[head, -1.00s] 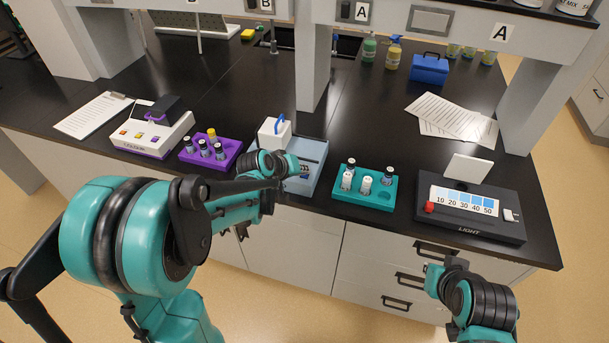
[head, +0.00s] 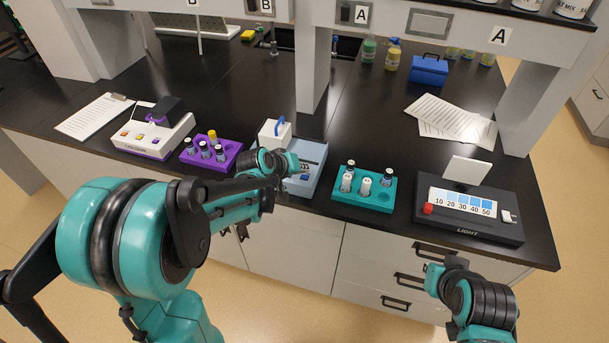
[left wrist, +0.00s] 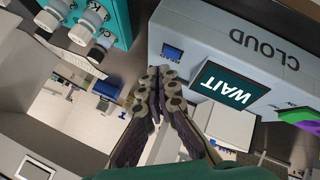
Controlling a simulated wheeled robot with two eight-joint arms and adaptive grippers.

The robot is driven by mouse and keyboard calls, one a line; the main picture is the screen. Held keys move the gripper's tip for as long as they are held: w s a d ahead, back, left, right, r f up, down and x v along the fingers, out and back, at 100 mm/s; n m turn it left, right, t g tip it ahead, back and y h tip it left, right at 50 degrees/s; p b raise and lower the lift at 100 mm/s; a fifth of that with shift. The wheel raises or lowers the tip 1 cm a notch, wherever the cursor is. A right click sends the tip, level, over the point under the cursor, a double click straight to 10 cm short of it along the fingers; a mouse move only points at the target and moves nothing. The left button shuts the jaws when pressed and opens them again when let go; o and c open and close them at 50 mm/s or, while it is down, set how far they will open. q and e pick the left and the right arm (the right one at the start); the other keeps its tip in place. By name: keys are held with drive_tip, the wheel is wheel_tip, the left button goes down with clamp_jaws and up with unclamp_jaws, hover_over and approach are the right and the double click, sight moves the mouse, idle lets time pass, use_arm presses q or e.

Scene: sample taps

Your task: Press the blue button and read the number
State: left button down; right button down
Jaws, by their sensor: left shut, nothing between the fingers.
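The grey-blue device (head: 312,152) marked CLOUD stands near the bench's front edge in the head view, with a white block and blue handle on top. In the left wrist view its front (left wrist: 222,30) carries a small blue button (left wrist: 172,52) and a dark screen (left wrist: 231,84) reading WAIT. My left gripper (left wrist: 166,74) is shut and empty, its fingertips just by the blue button. I cannot tell whether they touch it. In the head view my left wrist covers part of the device, and the screen is too small to read surely.
A purple rack (head: 225,157) with vials and a white device (head: 153,140) stand to the left. A teal rack (head: 345,194) with vials stands close on the right, then a black light box (head: 470,224). Papers (head: 450,118) lie behind. The middle bench is clear.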

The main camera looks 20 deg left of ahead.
sight(303, 181)
use_arm(q)
drive_tip(key=shift+r, duration=0.1)
wheel_tip(303, 181, up, 5)
drive_tip(key=p, duration=0.4)
idle(0.3)
idle(0.5)
drive_tip(key=shift+s+d, duration=0.1)
drive_tip(key=shift+s, duration=0.3)
drive_tip(key=s+f+m+g+y+b, duration=0.1)
drive_tip(key=s+m+y+b, duration=0.2)
drive_tip(key=s, duration=2.1)
drive_tip(key=shift+f+m+g+b, duration=0.2)
drive_tip(key=shift+m+g+b, duration=0.1)
drive_tip(key=shift+m+b, duration=0.75)
